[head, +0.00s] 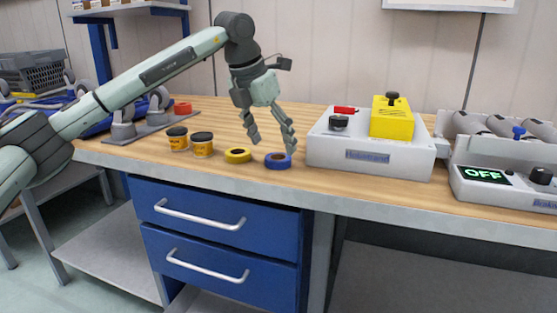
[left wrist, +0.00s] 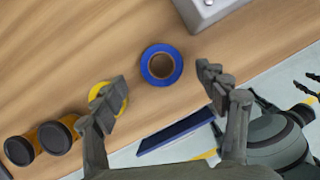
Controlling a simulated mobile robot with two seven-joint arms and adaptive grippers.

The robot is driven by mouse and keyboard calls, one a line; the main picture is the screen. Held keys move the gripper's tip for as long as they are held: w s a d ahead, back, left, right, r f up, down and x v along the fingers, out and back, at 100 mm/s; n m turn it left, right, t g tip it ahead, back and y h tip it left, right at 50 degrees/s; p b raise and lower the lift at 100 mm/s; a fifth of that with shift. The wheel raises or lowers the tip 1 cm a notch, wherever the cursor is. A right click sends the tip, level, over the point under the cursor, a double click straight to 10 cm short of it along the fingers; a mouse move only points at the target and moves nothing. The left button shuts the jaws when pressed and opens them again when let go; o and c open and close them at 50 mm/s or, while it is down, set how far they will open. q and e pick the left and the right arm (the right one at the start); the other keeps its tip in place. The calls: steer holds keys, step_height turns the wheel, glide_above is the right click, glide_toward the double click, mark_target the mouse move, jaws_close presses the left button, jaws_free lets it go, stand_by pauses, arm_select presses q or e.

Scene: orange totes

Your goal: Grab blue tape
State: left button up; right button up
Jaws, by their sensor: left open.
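The blue tape (head: 278,161) is a roll lying flat on the wooden workbench, left of the white and yellow machine. In the left wrist view the blue tape (left wrist: 147,66) lies beyond the fingertips, between their two lines. My left gripper (head: 272,146) is open and empty, pointing down above the tape; its right finger overlaps the roll's upper edge in the head view. In the left wrist view the left gripper's fingers (left wrist: 162,86) are spread wide. A yellow tape roll (head: 238,156) lies just left of the blue one. My right gripper is not in the head view.
Two yellow jars with dark lids (head: 202,144) stand left of the tapes. The white machine with a yellow block (head: 370,155) stands close on the right. A red roll (head: 182,108) lies farther back. Blue drawers (head: 215,215) are below the bench's front edge.

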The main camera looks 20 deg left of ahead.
arm_select(q)
steer(key=x, duration=0.3)
steer(key=shift+d+f, duration=0.1)
steer(key=shift+f, duration=0.15)
steer(key=c, duration=1.2)
